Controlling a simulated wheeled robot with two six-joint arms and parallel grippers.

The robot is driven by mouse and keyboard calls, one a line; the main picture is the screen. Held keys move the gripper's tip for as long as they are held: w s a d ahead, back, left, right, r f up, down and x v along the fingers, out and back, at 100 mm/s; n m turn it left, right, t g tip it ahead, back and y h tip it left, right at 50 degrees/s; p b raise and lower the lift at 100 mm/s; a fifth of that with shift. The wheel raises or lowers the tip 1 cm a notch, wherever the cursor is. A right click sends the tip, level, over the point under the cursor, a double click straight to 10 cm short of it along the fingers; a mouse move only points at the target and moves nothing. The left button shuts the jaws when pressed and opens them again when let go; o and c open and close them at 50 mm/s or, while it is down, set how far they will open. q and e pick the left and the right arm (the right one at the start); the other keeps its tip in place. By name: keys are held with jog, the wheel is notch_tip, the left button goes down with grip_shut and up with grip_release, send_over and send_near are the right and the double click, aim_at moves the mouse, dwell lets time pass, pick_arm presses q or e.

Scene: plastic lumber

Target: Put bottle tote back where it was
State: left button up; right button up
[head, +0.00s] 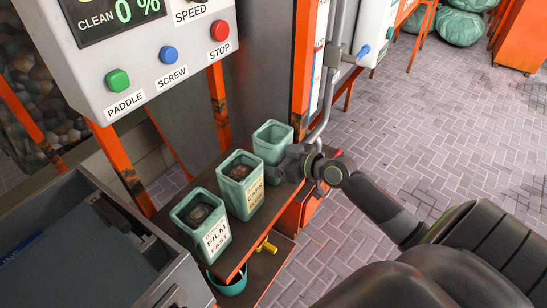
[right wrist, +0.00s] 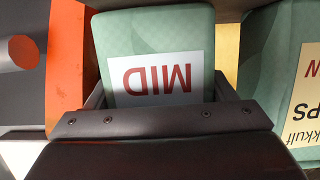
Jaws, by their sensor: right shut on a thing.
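A green tote (head: 272,135) stands upright at the far end of the brown shelf, with no contents visible in it. My right gripper (head: 290,163) is shut on its right side. In the right wrist view this tote (right wrist: 152,32) fills the space between the fingers and bears a white label reading MID, upside down. The gripper (right wrist: 165,100) covers its lower part. I cannot tell whether its base rests on the shelf. My left gripper is not in view.
A CAPS tote (head: 241,185) and a FILM FAST tote (head: 201,222) stand along the brown shelf (head: 262,224), both with dark contents. A button panel (head: 146,60) hangs above. A grey pipe (head: 322,100) rises behind the held tote. A teal bucket (head: 228,285) sits below.

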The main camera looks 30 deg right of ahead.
jog(key=shift+f, duration=0.15)
jog(key=o, duration=1)
jog(key=shift+c, duration=0.2)
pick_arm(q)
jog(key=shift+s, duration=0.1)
pick_arm(e)
jog(key=shift+r, duration=0.3)
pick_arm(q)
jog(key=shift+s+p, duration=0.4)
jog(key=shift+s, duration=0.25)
pick_arm(e)
jog(key=v, duration=1.2)
